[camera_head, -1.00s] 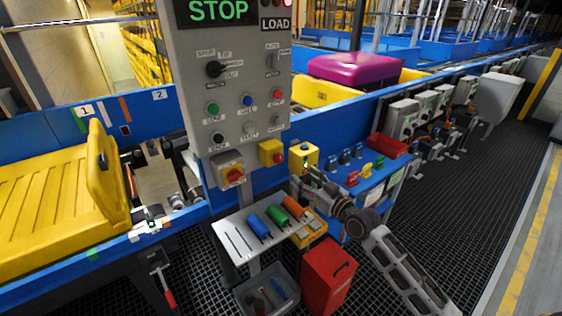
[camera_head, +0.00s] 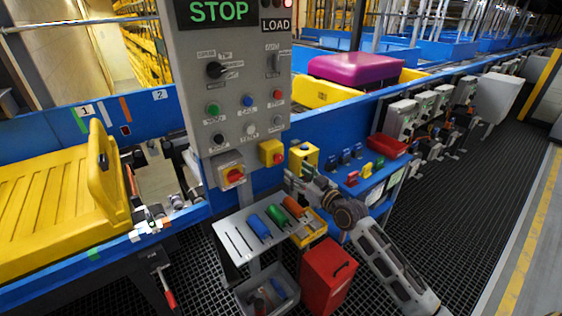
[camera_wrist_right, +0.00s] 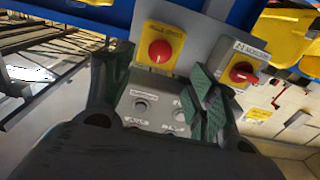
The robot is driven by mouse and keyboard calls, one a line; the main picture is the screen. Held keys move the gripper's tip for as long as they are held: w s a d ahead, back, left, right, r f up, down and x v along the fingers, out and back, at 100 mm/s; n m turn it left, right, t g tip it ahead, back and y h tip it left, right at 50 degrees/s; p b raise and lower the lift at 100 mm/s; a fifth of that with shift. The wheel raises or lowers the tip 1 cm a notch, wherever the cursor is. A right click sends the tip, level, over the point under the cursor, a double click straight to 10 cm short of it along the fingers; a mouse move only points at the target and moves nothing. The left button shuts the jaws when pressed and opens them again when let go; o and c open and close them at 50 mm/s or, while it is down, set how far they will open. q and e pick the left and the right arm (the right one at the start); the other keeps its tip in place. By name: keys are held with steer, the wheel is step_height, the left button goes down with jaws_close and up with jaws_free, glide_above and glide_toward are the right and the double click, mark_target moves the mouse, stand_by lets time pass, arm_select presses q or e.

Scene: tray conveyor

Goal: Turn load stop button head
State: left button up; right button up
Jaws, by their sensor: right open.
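The load stop button is a yellow box (camera_head: 267,147) with a round red head (camera_head: 279,156), fixed below the right corner of the grey control panel (camera_head: 235,60). The wrist view shows its red head (camera_wrist_right: 160,51) and yellow label, upside down. My right gripper (camera_head: 291,180) is below and slightly right of the box, apart from it. In the wrist view, the fingers of my right gripper (camera_wrist_right: 155,88) are spread, one on each side of the line to the button, with nothing between them. My left gripper is not in view.
A grey box with a red rotary switch (camera_head: 234,175) sits left of the button; it also shows in the wrist view (camera_wrist_right: 241,72). Below are a grey tool shelf (camera_head: 232,240) and a red bin (camera_head: 328,272). Another yellow box (camera_head: 304,153) stands just right.

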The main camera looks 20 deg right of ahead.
mark_target(281, 160)
steer(key=shift+x, duration=4.75)
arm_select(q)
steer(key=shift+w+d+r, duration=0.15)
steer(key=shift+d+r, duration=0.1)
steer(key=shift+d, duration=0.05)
arm_select(e)
steer(key=shift+w, duration=0.15)
